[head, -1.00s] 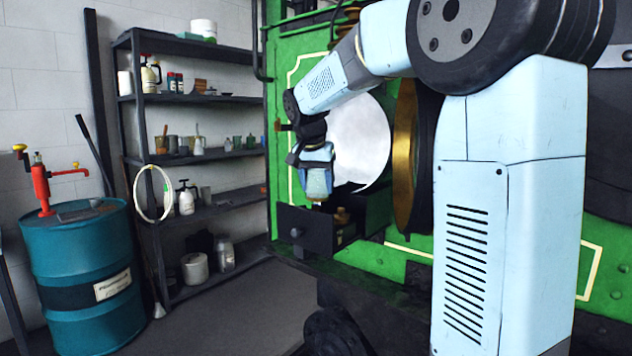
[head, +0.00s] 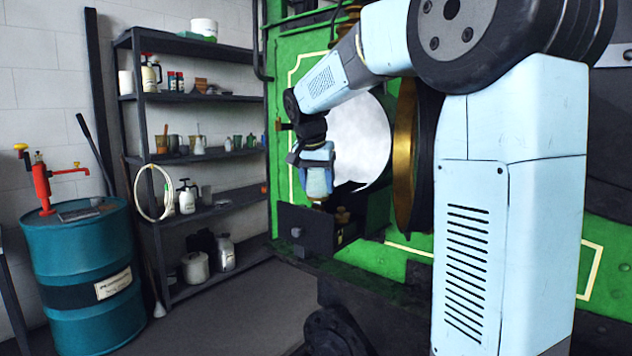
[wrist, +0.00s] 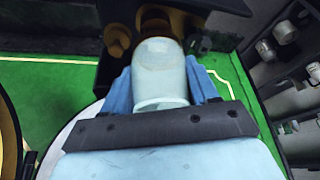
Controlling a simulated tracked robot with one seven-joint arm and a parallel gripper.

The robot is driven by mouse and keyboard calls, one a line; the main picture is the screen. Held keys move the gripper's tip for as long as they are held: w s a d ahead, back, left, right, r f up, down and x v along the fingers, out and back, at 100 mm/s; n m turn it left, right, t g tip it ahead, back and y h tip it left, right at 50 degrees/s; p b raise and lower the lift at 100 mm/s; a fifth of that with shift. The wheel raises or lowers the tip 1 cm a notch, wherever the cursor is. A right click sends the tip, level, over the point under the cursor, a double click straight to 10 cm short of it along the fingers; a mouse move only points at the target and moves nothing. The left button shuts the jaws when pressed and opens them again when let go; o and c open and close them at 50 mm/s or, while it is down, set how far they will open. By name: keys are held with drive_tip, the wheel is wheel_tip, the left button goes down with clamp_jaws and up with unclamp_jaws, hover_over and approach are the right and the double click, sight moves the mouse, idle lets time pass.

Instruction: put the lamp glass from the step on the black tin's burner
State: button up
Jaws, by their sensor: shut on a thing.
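The lamp glass (wrist: 160,75) is a pale, translucent tube in the wrist view. It sits between the blue fingers of my gripper (wrist: 160,88), which is shut on it. A brass burner (wrist: 155,20) shows just beyond the glass's far end, roughly in line with it; I cannot tell whether they touch. In the head view my gripper (head: 318,180) points down in front of the green panel, above a black tin (head: 303,228). The glass is hard to make out there, and a little brass shows below the fingers. The step cannot be made out.
Another brass piece (wrist: 117,38) stands beside the burner, left of the glass in the wrist view. A large round brass-rimmed opening (head: 405,150) is close to the right of my gripper. Shelves (head: 205,152) and a teal drum (head: 85,270) stand at the left.

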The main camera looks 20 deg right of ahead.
sight(317, 204)
drive_tip(key=shift+f, duration=2.6)
idle(1.1)
drive_tip(key=o, duration=1.1)
drive_tip(key=shift+o, duration=0.2)
drive_tip(key=shift+r, duration=0.1)
drive_tip(key=v, duration=1.4)
